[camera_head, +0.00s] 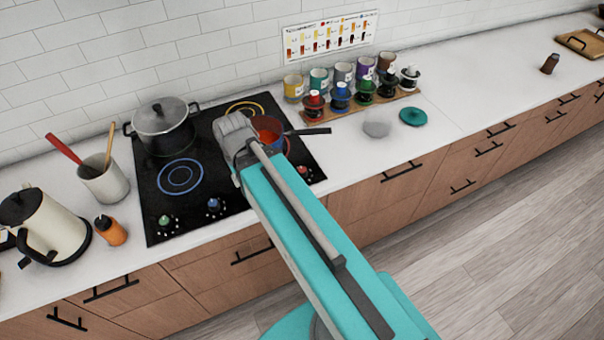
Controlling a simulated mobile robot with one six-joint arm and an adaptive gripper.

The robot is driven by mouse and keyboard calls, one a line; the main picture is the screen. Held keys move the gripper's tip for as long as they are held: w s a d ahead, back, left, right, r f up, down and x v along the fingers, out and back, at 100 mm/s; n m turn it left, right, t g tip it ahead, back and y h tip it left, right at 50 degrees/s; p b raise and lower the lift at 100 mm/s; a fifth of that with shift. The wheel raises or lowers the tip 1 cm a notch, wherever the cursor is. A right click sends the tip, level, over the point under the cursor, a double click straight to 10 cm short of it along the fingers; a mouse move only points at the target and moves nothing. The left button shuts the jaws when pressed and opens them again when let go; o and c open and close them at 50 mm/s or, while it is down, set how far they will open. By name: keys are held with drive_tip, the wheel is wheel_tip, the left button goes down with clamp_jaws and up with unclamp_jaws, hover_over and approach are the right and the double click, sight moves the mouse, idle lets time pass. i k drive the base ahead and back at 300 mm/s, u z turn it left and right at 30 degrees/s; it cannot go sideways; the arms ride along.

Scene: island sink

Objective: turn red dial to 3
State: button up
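The red dial (303,171) sits at the front right corner of the black cooktop (215,177). It is small in the view and its setting and numbers cannot be read. A blue dial (213,205) and a green dial (165,220) sit further left along the same front edge. My teal arm reaches up from the bottom right across the cooktop, passing just left of the red dial. My gripper does not show; the arm's upper end hides what lies behind it.
A lidded pot (163,128) and a small pan with red contents (268,134) stand on the cooktop; the pan's handle points right. A kettle (48,225), utensil cup (106,180) and orange bottle (110,231) stand left. Several cans and colored-topped jars stand right. The far right counter is mostly clear.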

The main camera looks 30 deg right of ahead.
sight(302, 171)
drive_tip(key=u, duration=0.6)
drive_tip(key=k, duration=1)
drive_tip(key=z, duration=0.8)
